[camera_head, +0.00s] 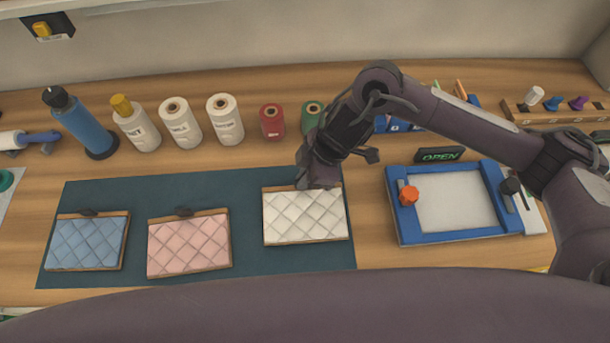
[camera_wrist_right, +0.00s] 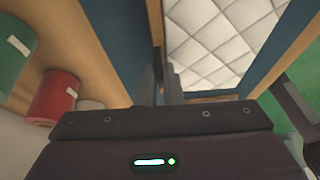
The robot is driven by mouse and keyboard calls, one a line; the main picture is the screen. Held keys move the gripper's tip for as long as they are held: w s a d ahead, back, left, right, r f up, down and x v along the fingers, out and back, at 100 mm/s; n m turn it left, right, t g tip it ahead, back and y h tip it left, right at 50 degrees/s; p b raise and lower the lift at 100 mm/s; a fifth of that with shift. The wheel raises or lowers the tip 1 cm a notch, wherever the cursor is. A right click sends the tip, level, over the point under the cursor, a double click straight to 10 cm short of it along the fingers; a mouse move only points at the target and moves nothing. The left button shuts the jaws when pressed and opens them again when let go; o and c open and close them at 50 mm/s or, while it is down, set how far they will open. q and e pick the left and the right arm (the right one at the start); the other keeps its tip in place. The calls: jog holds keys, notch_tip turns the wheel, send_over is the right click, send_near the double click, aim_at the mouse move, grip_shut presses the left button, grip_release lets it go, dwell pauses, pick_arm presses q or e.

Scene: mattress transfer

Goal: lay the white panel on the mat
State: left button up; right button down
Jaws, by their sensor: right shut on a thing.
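The white panel (camera_head: 305,218) is a quilted white pad on a wooden board, over the right end of the dark teal mat (camera_head: 130,194). Whether it rests on the mat or is slightly above, I cannot tell. My right gripper (camera_head: 312,184) is at the panel's far edge, shut on it; the fingers hide the part they hold. In the right wrist view the white quilted panel (camera_wrist_right: 215,38) lies beside the narrow fingertips (camera_wrist_right: 160,80). My left gripper is not in view.
A blue quilted panel (camera_head: 87,243) and a pink one (camera_head: 188,244) lie on the mat to the left. A blue frame (camera_head: 400,226) with an orange knob (camera_head: 409,194) stands to the right. White spools (camera_head: 180,122), a red spool (camera_head: 272,120) and a green one (camera_head: 312,114) stand behind the mat.

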jog(key=shift+f, duration=0.4)
jog(key=shift+f, duration=0.1)
jog(key=c, duration=1.6)
grip_release()
jog(key=v, duration=1.2)
jog(key=shift+s, duration=0.1)
